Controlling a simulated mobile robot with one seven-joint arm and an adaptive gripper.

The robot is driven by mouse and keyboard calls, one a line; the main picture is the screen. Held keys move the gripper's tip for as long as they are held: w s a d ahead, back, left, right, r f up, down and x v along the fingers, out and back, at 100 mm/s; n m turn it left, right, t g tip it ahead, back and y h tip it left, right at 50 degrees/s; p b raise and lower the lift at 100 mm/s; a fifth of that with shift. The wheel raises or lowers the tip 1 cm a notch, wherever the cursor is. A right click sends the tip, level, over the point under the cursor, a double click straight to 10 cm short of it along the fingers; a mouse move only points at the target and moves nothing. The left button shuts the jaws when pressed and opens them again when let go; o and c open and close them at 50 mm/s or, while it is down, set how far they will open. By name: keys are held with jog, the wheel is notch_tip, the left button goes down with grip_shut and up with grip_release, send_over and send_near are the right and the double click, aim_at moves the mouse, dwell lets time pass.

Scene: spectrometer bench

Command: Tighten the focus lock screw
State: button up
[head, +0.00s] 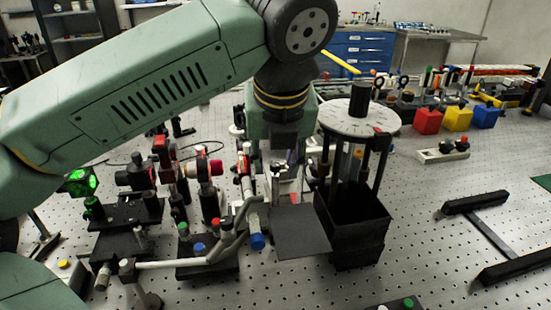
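My green arm reaches in from the left, and its wrist bends down over the middle of the optical bench. My gripper (286,185) points down among the optical mounts, left of the round white dial. Its fingers are small, dark and partly mixed with the parts behind them, so I cannot tell whether they are open or touching anything. I cannot pick out the focus lock screw with certainty. Close to the gripper stand a red-and-white tube mount (245,178) and a dark flat plate (300,232).
Right of my gripper, a white dial (358,118) stands on black posts above a black open box (352,215). A bent grey tube with a blue end (257,241) lies in front. Red, yellow and blue blocks (458,118) sit further right.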

jog(key=shift+c, duration=0.6)
grip_shut()
